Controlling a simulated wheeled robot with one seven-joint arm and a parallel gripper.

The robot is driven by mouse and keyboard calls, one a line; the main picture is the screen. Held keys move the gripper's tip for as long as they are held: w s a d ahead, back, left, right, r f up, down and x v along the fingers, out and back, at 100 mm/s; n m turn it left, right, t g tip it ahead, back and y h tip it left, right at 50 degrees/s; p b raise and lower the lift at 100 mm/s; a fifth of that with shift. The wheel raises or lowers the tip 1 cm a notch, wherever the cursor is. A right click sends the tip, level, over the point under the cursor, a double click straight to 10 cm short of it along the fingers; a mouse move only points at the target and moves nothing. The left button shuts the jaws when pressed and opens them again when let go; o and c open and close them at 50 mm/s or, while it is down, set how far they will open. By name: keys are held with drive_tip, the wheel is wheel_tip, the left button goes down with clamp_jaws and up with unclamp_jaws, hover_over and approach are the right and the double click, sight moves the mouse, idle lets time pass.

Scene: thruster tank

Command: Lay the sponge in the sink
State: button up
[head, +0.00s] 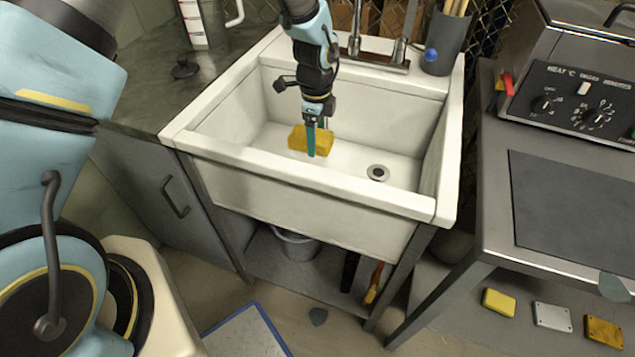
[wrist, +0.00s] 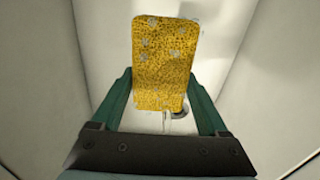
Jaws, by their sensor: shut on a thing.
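The yellow sponge (head: 307,139) is inside the white sink (head: 300,193) in the head view. My gripper (head: 316,138) reaches down into the basin with its green fingers on the sponge. In the wrist view, the speckled sponge (wrist: 160,62) sits between the two fingers of my gripper (wrist: 160,100), which are shut on its sides. The sponge appears low in the basin, left of the drain (head: 378,173). I cannot tell whether it touches the basin floor. In the wrist view the sponge partly hides the drain (wrist: 183,112).
The tap (head: 355,35) and a utensil holder (head: 446,42) with a blue-tipped item stand at the sink's back edge. A grey bench with a control box (head: 575,100) is at the right. A dark counter (head: 150,80) is at the left. The basin's right side is clear.

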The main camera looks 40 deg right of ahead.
drive_tip(key=shift+m, duration=0.3)
drive_tip(key=f, duration=0.1)
drive_tip(key=f+p, duration=0.1)
drive_tip(key=f, duration=0.3)
drive_tip(key=shift+s+d+f, duration=0.1)
drive_tip(key=shift+s+f, duration=0.05)
drive_tip(key=shift+s, duration=0.15)
drive_tip(key=shift+f+p, duration=0.8)
drive_tip(key=shift+f, duration=1.7)
drive_tip(key=shift+f, duration=0.2)
drive_tip(key=o, duration=1.3)
drive_tip(key=shift+r, duration=0.2)
drive_tip(key=shift+r+b, duration=1)
drive_tip(key=shift+r, duration=2.75)
